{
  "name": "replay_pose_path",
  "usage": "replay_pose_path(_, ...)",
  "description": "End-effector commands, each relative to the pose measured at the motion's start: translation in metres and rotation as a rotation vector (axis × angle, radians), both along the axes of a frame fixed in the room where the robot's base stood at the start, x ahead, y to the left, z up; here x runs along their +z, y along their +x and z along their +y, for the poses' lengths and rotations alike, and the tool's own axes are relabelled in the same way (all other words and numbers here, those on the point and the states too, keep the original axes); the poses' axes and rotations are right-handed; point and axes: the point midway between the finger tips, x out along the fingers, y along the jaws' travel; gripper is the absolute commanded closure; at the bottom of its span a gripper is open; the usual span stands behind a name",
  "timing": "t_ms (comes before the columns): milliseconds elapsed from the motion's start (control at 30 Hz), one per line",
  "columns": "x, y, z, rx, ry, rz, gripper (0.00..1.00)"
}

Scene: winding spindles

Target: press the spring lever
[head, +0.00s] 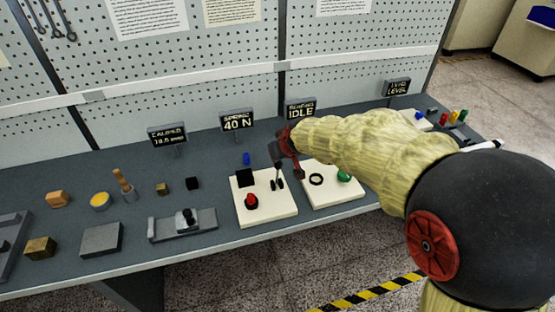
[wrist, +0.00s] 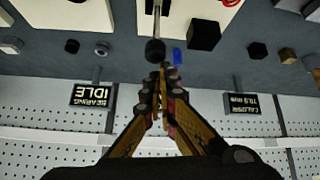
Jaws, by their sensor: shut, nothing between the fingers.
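The spring station is a white panel (head: 262,212) on the bench, behind which a sign (head: 236,121) reads "SPRING 40 N". A dark lever (head: 279,176) stands near the panel's right side. In the wrist view, a metal rod with a black knob (wrist: 155,51), which looks like the lever, is just before my fingertips. My gripper (wrist: 158,80) is shut and empty, its tips close to the knob. I cannot tell whether they touch it. In the head view, my gripper is over the right part of the panel and partly crowds the lever.
A black block (head: 244,178) and a red button (head: 251,201) share the panel. A second white panel (head: 333,195) with a black ring and green button lies to the right. A blue piece (wrist: 177,57) lies behind the knob. A caliper fixture (head: 183,224) stands left. The pegboard closes the back.

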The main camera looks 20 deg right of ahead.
Motion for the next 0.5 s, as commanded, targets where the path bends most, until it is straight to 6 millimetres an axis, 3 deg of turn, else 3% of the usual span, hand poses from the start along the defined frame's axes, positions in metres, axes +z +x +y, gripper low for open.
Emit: replay_pose_path(500,0.056,-0.068,-0.005,0.000,-0.001,-0.009,1.00)
